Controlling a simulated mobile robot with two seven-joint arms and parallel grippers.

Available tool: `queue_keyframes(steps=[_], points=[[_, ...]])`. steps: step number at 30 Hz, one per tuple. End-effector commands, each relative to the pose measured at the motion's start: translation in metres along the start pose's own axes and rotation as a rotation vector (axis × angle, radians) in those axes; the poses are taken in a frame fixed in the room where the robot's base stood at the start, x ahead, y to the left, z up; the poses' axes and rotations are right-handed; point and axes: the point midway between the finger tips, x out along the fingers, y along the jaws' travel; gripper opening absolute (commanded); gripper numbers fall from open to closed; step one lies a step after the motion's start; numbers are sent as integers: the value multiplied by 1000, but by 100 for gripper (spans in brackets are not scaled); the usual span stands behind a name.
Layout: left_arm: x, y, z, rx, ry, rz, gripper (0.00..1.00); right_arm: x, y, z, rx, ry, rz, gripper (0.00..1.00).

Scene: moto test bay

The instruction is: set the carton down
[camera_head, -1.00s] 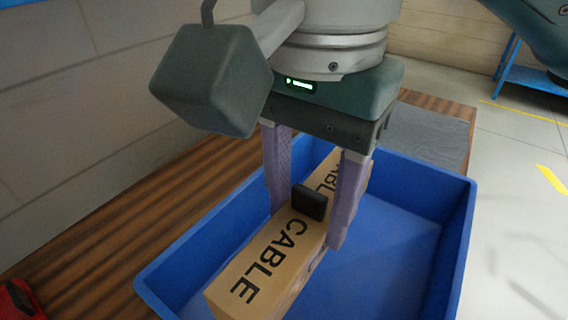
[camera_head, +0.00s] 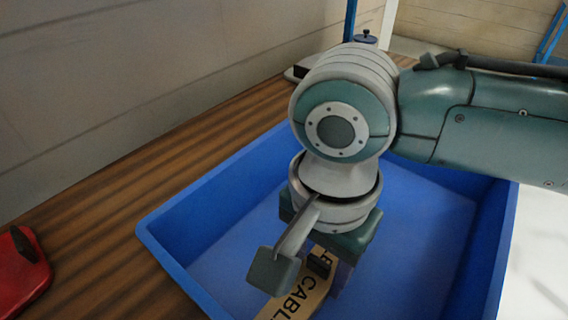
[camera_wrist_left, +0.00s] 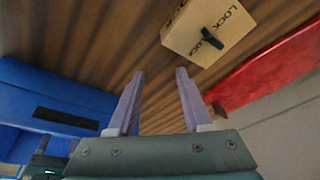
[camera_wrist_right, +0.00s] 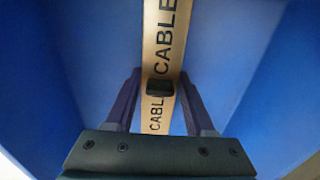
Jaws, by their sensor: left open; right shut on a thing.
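The tan CABLE carton (camera_head: 308,296) is inside the blue crate (camera_head: 212,181), near its front in the head view, mostly cut off or hidden by my arm. The right wrist view shows its long lettered top (camera_wrist_right: 165,40) and a black handle piece. My right gripper (camera_wrist_right: 159,88) is shut on the carton, one finger on each side. In the head view my right gripper (camera_head: 333,268) points down into the crate. Whether the carton touches the crate floor, I cannot tell. My left gripper (camera_wrist_left: 157,85) is open and empty, seen only in its wrist view.
A wooden bench (camera_head: 110,235) carries the crate. A red object (camera_head: 22,280) with a black grip lies at the left. A LOCK carton (camera_wrist_left: 190,36) shows on wood in the left wrist view. Crate floor is clear behind the carton.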

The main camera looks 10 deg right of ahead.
Motion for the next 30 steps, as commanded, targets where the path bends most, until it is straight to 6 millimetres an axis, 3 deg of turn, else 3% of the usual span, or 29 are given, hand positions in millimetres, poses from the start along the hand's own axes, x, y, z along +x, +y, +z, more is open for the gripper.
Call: queue_keyframes(steps=[10, 11, 18, 26, 30], points=[[0, 0, 0, -2, 1, 1, 50, 2, -1, 0, 0, -1, -2, 0], [0, 0, 0, -3, 1, 2, 50, 2, -1, 0, 0, -1, -2, 58], [0, 2, -1, -9, 2, 7, 50, 2, 0, 0, 0, 0, -2, 84], [-1, 2, -1, -10, 2, 7, 50, 1, 0, 0, 0, 0, -2, 84], [-7, 2, -3, -10, 2, 7, 50, -15, -1, 0, 0, -1, -4, 84]])
